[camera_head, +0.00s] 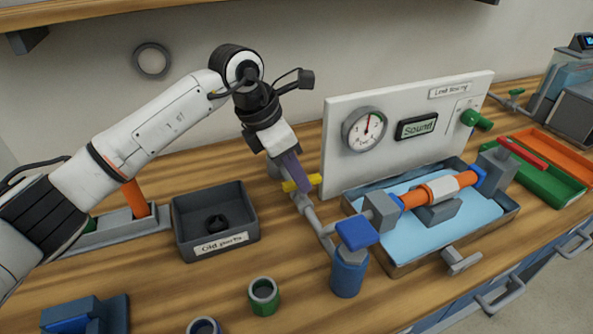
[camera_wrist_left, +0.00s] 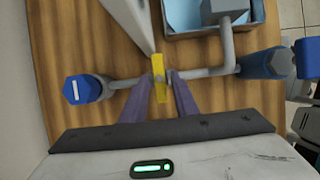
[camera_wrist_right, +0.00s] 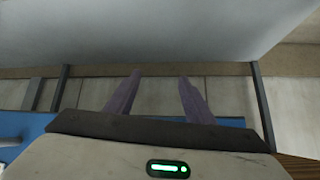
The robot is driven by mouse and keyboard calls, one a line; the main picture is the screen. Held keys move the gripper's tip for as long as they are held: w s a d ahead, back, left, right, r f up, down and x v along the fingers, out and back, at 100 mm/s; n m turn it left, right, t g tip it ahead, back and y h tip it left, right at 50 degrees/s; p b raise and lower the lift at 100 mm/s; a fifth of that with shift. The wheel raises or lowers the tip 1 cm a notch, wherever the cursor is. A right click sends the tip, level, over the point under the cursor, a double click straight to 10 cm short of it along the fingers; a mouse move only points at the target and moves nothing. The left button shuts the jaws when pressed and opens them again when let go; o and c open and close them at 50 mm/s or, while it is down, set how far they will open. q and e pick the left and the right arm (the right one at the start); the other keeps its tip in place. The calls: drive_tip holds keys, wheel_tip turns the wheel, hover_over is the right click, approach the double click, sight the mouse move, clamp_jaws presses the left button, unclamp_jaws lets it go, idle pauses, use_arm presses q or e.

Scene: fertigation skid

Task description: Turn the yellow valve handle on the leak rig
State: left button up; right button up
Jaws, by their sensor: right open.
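The yellow valve handle (camera_head: 312,180) sits on a grey pipe at the left end of the leak rig's white panel (camera_head: 345,170). My left gripper (camera_head: 298,184) is at the handle, its finger hiding part of it. In the left wrist view the yellow handle (camera_wrist_left: 161,88) lies between the two purple fingertips of my left gripper (camera_wrist_left: 162,84), with a visible gap on each side, so the jaws look open around it. My right gripper (camera_wrist_right: 159,75) is open and empty in the right wrist view, and out of sight in the head view.
A pressure gauge (camera_head: 364,129) and a "Sound" display (camera_head: 416,126) are on the panel. A blue-capped bottle-like fitting (camera_head: 349,270) stands in front. A dark parts box (camera_head: 215,240) is left of the handle. A tray (camera_head: 400,263) holds an orange pipe section (camera_head: 436,190).

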use_arm(q)
clamp_jaws()
